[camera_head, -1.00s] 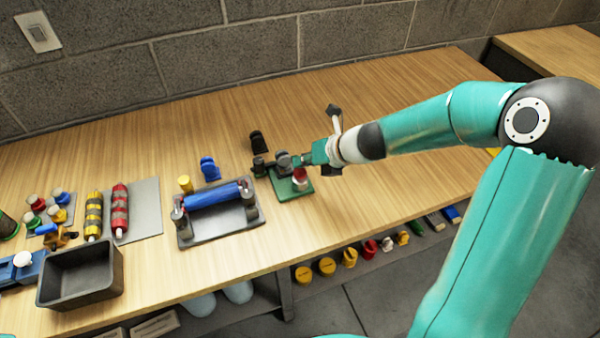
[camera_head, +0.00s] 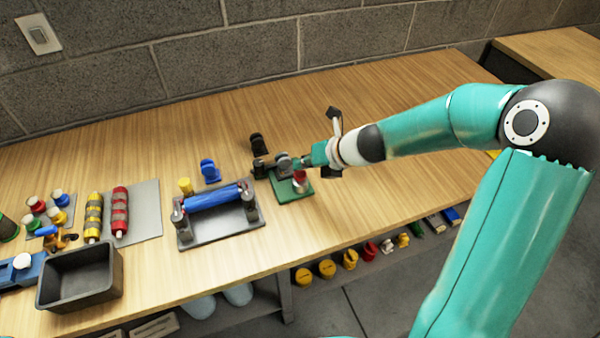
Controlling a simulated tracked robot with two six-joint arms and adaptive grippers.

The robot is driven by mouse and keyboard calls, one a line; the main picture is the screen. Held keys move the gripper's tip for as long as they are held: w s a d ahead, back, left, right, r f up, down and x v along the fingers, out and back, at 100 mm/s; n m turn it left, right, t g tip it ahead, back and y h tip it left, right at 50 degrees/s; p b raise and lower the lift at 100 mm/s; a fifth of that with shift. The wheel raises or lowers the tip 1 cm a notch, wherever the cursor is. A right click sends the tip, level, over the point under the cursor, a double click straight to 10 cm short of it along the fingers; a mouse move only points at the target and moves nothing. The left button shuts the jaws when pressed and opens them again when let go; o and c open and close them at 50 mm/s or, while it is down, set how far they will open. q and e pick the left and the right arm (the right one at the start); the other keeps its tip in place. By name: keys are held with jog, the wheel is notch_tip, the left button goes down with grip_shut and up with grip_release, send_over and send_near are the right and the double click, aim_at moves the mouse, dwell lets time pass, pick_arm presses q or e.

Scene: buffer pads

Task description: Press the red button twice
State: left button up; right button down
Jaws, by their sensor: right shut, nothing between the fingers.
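The red button (camera_head: 300,178) stands on a small green base (camera_head: 290,190) on the wooden bench, right of the middle grey tray. My right gripper (camera_head: 264,167) reaches in from the right, over the back part of the green base. It is shut and holds nothing. Its dark fingers point left, and its teal wrist part is close above and behind the button. I cannot tell whether any part of it touches the button. My left gripper is not in view.
A grey tray (camera_head: 221,232) with a blue roller (camera_head: 212,196) lies left of the base. A black bin (camera_head: 80,278), ribbed yellow and red cylinders and small coloured knobs are farther left. A black part (camera_head: 257,145) stands behind the gripper. The bench behind is mostly clear.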

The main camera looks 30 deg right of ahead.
aim_at(303, 174)
jog(key=shift+f+b, duration=0.3)
jog(key=shift+f, duration=0.1)
jog(key=shift+f+b, duration=0.75)
jog(key=shift+f, duration=0.1)
dwell(0.9)
jog(key=shift+r, duration=0.15)
jog(key=shift+r+p, duration=1.15)
jog(key=shift+p, duration=0.15)
notch_tip(303, 174, up, 5)
jog(key=p, duration=0.5)
